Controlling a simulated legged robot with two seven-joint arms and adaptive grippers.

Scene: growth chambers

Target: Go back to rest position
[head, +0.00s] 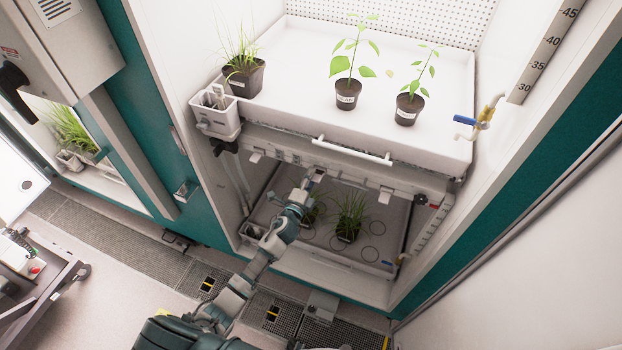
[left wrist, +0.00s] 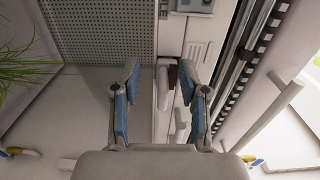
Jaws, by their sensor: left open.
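My left arm reaches from the bottom of the head view up to the front of the growth chamber. My left gripper (head: 312,178) is at the opening below the upper tray, close to that tray's front edge. In the left wrist view the gripper (left wrist: 161,88) has its two blue-padded fingers spread apart, and I see nothing held between them. My right gripper is not in either view.
The upper tray (head: 290,85) holds a potted grass (head: 243,70) and two potted seedlings (head: 350,90). A white handle (head: 352,150) runs along its front. The lower tray (head: 385,225) holds grass pots (head: 350,215).

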